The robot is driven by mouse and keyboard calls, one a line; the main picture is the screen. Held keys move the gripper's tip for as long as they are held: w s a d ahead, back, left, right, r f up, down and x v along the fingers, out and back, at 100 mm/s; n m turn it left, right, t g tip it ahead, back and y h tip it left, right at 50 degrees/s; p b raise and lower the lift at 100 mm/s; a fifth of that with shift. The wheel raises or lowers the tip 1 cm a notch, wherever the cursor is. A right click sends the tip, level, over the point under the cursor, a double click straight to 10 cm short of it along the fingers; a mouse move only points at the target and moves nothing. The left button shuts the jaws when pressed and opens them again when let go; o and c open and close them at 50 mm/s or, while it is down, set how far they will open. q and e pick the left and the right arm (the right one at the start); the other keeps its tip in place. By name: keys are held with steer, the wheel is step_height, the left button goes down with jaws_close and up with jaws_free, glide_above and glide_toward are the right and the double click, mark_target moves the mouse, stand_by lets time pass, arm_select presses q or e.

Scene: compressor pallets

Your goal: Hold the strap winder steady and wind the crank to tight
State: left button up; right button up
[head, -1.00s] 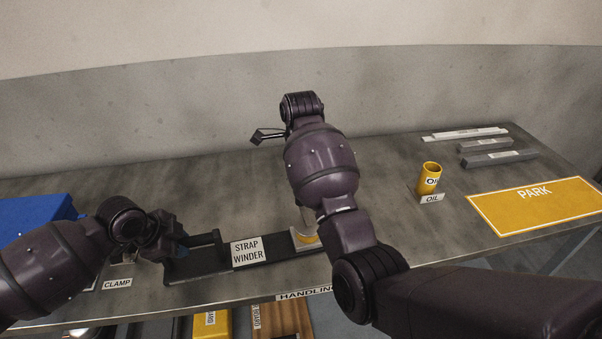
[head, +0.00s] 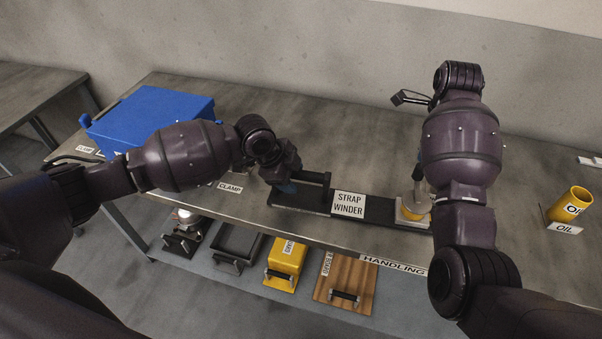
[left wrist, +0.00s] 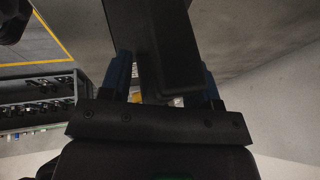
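The strap winder lies on the bench in the head view, with a long black base (head: 378,209), a white name label (head: 349,204) and a black handle (head: 314,178) at its left end. A yellow and grey drum part (head: 414,212) sits at its right end. My left gripper (head: 286,184) is at the left of the handle. In the left wrist view its blue fingers (left wrist: 165,82) flank a dark bar (left wrist: 165,45) and look closed on it. My right arm's forearm stands over the drum end and hides the right gripper and most of the crank.
A blue box (head: 150,118) stands at the bench's left. A yellow oil can (head: 571,203) stands at the right. Below the front edge, a shelf holds a yellow case (head: 286,262), a wooden board (head: 346,282) and a dark tray (head: 238,243). The back of the bench is clear.

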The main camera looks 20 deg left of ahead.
arm_select(q)
steer(key=shift+r, duration=0.15)
steer(key=shift+a+r, duration=0.2)
steer(key=shift+r, duration=0.35)
steer(key=v, duration=1)
steer(key=shift+s+a+r, duration=0.2)
steer(key=shift+s+r, duration=0.05)
steer(key=shift+s, duration=0.05)
